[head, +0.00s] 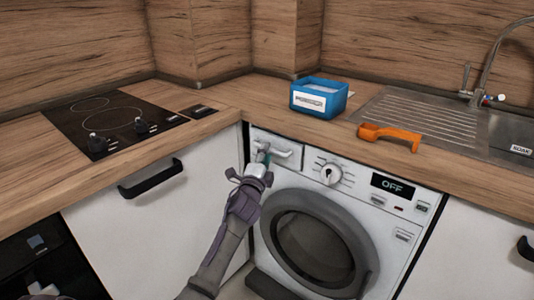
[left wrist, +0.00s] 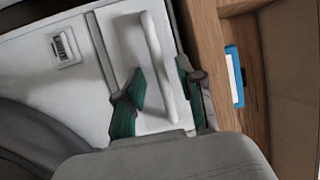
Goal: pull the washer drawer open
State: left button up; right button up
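The washer drawer (head: 262,136) is at the top left of the white washer's front and looks shut. Its pale bar handle (head: 287,153) runs across it. My left gripper (head: 264,157) is at the handle's left part. In the left wrist view, the handle (left wrist: 160,62) stands between the two green-padded fingers of my left gripper (left wrist: 162,88). The fingers are apart, one on each side of the bar, with a gap visible on the left finger's side. Contact on the right finger's side is unclear. My right gripper is not in view.
The washer's round door (head: 312,240) is shut below, and its display (head: 392,187) reads OFF. On the worktop above are a blue box (head: 320,98) and an orange scoop (head: 392,135). A black cabinet handle (head: 151,179) sticks out left of my arm.

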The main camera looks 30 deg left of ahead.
pick_arm(q)
jog(key=shift+x, duration=0.95)
grip_shut()
